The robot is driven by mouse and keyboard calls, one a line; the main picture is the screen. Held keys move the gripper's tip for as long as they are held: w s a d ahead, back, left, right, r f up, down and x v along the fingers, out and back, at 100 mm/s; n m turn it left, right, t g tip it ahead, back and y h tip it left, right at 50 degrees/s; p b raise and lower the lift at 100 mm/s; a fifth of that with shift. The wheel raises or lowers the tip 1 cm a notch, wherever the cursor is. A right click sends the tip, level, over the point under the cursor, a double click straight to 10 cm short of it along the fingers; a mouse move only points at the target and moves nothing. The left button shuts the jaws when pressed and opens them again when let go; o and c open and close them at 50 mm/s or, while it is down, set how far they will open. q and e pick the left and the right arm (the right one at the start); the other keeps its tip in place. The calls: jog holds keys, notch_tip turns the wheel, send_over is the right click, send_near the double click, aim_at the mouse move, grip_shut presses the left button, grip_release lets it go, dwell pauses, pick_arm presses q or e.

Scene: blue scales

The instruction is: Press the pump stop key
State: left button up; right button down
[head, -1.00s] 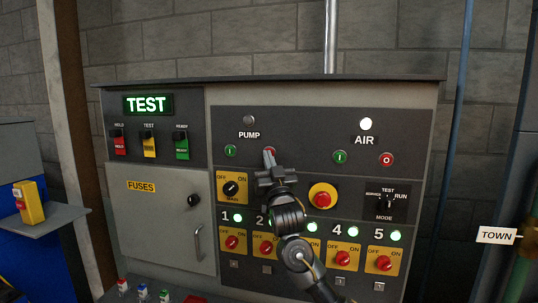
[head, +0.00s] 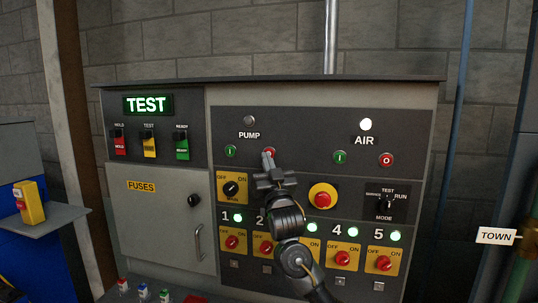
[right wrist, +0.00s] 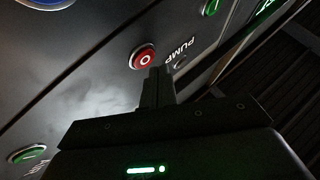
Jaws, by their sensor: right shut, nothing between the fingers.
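The pump stop key is a red round button marked with a white O (right wrist: 143,59), beside the PUMP label (right wrist: 178,50) in the right wrist view. In the head view, the red pump stop key (head: 270,150) is mostly hidden behind my right fingertips. My right gripper (head: 268,160) is shut and empty, pointing at the panel at this key. In the right wrist view, the shut fingertips (right wrist: 155,73) appear right by the button's edge; whether they touch it I cannot tell. The pump lamp (head: 249,120) above is dark. My left gripper is not in view.
The green pump start key (head: 231,151) sits left of the fingertips. The AIR keys, green (head: 340,157) and red (head: 386,159), are to the right under a lit white lamp (head: 366,124). A red emergency button (head: 322,197) and several rotary switches sit lower on the panel.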

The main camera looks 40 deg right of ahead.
jog(key=shift+a, duration=0.1)
jog(key=shift+s+a+p, duration=0.3)
jog(key=shift+s+a, duration=0.45)
jog(key=shift+a, duration=0.25)
jog(key=shift+s+a+p, duration=0.3)
jog(key=shift+s+a, duration=0.4)
jog(key=shift+a, duration=0.25)
